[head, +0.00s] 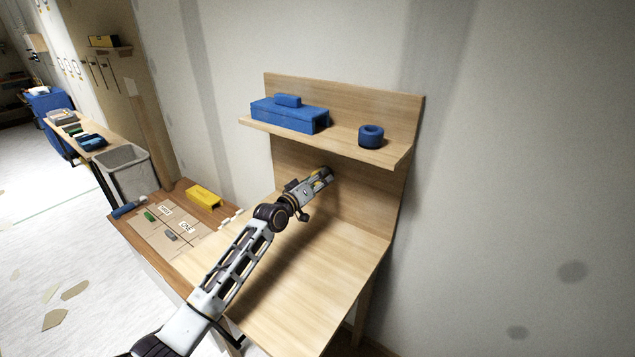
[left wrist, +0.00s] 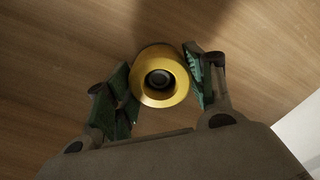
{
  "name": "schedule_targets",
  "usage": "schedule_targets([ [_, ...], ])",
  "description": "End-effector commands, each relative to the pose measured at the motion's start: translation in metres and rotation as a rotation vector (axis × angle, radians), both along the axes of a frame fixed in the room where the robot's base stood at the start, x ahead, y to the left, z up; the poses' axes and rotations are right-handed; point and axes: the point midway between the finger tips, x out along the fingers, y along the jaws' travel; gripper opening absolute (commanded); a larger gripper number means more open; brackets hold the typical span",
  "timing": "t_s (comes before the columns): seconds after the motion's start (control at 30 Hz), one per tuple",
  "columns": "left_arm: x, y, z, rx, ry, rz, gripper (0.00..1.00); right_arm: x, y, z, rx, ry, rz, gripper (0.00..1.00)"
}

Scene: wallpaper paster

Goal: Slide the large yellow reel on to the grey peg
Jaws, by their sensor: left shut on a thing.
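My left gripper (head: 323,178) is in front of the wooden back panel, below the shelf. It is shut on the yellow reel (head: 317,186), which is mostly hidden by the fingers in the head view. In the left wrist view, the reel (left wrist: 179,95) sits between the two green-padded fingers, with its round face and dark centre hole toward the camera. A dark grey round shape (left wrist: 158,79) shows inside the hole; I cannot tell whether it is the grey peg. The peg is not clearly visible in the head view. My right gripper is not in view.
The shelf (head: 340,143) above my gripper holds a blue box (head: 290,115) and a blue reel (head: 371,136). The wooden worktop (head: 335,255) below is clear. On the left, a lower table holds a yellow box (head: 203,196) and a marked board (head: 160,236). A bin (head: 122,157) stands behind it.

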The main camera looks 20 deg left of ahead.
Motion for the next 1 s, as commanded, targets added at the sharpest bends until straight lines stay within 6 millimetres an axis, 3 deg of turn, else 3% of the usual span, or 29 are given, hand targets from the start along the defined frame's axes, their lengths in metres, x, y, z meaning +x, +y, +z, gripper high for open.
schedule_targets([
  [0.77, 0.011, -0.004, 0.001, 0.001, -0.001, -0.001, 0.3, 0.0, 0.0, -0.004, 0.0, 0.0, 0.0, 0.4],
  [0.8, 0.011, -0.004, 0.001, 0.001, -0.001, -0.001, 0.58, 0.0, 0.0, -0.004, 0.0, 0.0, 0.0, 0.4],
  [1.0, 0.011, -0.004, 0.001, 0.001, -0.001, -0.001, 0.79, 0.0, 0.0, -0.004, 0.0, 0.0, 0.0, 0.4],
])
